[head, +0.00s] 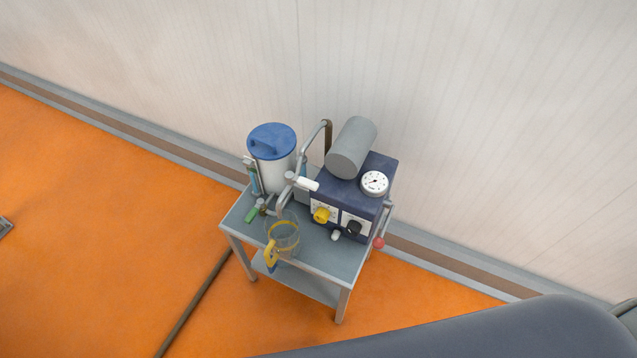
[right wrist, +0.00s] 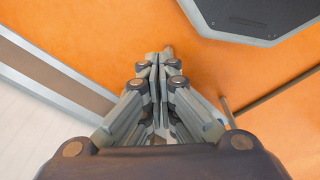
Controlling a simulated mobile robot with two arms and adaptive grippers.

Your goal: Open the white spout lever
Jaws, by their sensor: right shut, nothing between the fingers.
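The white spout lever (head: 305,184) sticks out to the right from the grey spout pipe (head: 281,203) in the head view. It sits just above the left front corner of the dark blue machine box (head: 376,205). A clear jug with a yellow handle (head: 284,236) stands below the spout on the grey cart (head: 320,254). My right gripper (right wrist: 155,58) shows only in the right wrist view, shut and empty over the orange floor, apart from the lever. My left gripper is in neither view.
A white tank with a blue lid (head: 272,144) stands at the cart's left. A grey cylinder (head: 351,148) and a round gauge (head: 374,183) top the box. A red-knobbed lever (head: 379,242) is on its right. A pale wall stands behind; orange floor is open in front.

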